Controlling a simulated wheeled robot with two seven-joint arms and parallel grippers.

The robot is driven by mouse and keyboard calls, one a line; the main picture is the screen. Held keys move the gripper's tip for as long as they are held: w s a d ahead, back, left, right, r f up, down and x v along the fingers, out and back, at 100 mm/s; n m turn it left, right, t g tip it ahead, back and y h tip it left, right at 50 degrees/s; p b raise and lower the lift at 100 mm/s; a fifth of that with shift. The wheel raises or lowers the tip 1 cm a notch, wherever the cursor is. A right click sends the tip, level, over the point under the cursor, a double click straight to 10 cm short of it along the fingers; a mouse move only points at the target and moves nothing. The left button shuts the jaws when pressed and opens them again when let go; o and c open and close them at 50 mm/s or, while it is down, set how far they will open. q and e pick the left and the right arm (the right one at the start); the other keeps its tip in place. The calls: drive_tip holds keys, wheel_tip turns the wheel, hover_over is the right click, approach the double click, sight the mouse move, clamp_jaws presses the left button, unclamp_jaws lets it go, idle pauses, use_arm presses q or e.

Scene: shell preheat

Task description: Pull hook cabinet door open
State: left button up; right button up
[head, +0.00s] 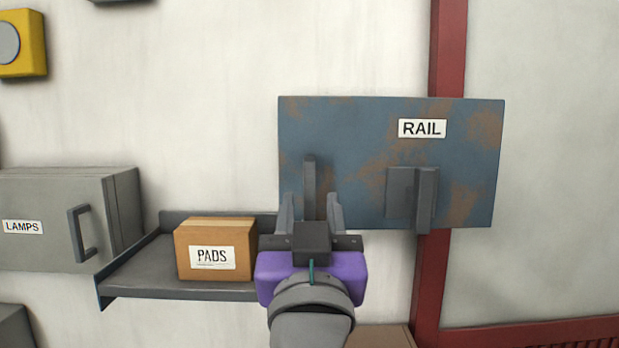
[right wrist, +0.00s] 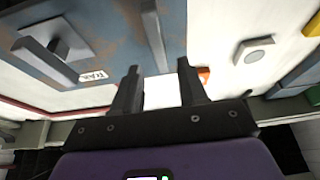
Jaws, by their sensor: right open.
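A blue-grey panel with rust patches, labelled RAIL (head: 350,125), hangs on the wall; it looks like the cabinet door. A dark upright bar handle (head: 309,175) stands on its left part. My right gripper (head: 311,200) is open in front of it, with one finger on each side of the bar in the picture. In the right wrist view the bar (right wrist: 153,30) also lines up with the gap between the fingertips (right wrist: 158,68). Contact cannot be told. A grey bracket with a bar (head: 410,195) sits on the panel's right part. My left gripper is not in view.
A grey cabinet labelled LAMPS (head: 60,250) with a handle is at left. A grey shelf (head: 140,275) holds a cardboard box labelled PADS (head: 215,235), close left of my gripper. A red post (head: 447,50) runs behind the panel. The wall at right is bare.

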sight(310, 191)
drive_tip(key=p+x, duration=0.1)
drive_tip(key=x, duration=0.5)
drive_tip(key=shift+f, duration=0.2)
drive_tip(key=shift+w, duration=0.1)
drive_tip(key=c, duration=0.4)
clamp_jaws()
